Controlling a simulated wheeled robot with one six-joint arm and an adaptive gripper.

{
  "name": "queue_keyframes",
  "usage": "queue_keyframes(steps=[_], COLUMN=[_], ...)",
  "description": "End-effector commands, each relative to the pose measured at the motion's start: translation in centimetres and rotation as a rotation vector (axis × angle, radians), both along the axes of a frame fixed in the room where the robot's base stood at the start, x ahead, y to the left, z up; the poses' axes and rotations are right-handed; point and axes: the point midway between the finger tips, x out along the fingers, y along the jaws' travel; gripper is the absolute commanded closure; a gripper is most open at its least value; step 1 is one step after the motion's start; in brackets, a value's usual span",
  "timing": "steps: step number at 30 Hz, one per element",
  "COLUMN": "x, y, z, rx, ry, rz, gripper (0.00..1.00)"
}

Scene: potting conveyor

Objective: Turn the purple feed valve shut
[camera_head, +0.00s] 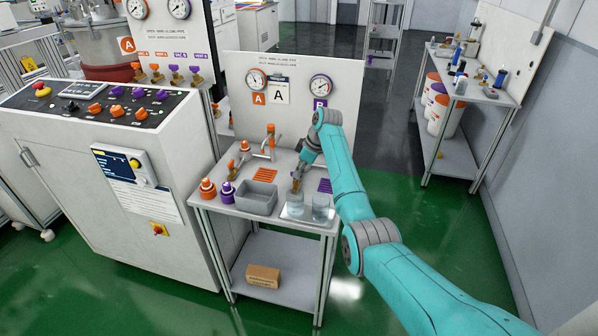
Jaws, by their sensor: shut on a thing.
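My gripper (299,171) points down over the small bench in front of the A and B gauge panel. It is shut at the purple feed valve, whose brass-coloured body (296,184) shows just below the fingers. The fingers and arm hide the purple handle, so I cannot tell its angle. The matching orange feed valve (244,147) stands to the left, apart from my gripper. A purple drain grating (325,185) lies to the right of the gripper, partly behind my arm.
Two clear beakers (321,208) stand at the bench front, close below my gripper. A control cabinet (165,225) is beside the bench. Green floor is open at right.

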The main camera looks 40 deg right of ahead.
Motion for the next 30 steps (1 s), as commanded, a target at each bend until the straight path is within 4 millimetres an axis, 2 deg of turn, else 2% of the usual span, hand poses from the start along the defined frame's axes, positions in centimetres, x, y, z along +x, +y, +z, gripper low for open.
queue_keyframes(steps=[1, 12, 13, 15, 16, 26, 30], x=[-0.3, -0.3, -0.3, -0.3, -0.3, -0.2, -0.5], y=[0.1, 0.1, 0.1, 0.1, 0.1, 0.0, -0.4], z=[-0.8, -0.9, -0.9, -0.9, -0.9, -0.2, 1.1], rx=[0.004, 0.004, 0.004, 0.004, 0.004, 0.001, 0.0], ry=[0.013, 0.015, 0.015, 0.014, 0.014, 0.006, 0.003], rz=[0.004, 0.006, 0.006, 0.006, 0.006, 0.005, 0.005], gripper=[1.0, 1.0, 0.84, 0.66, 0.64, 0.64, 0.64])
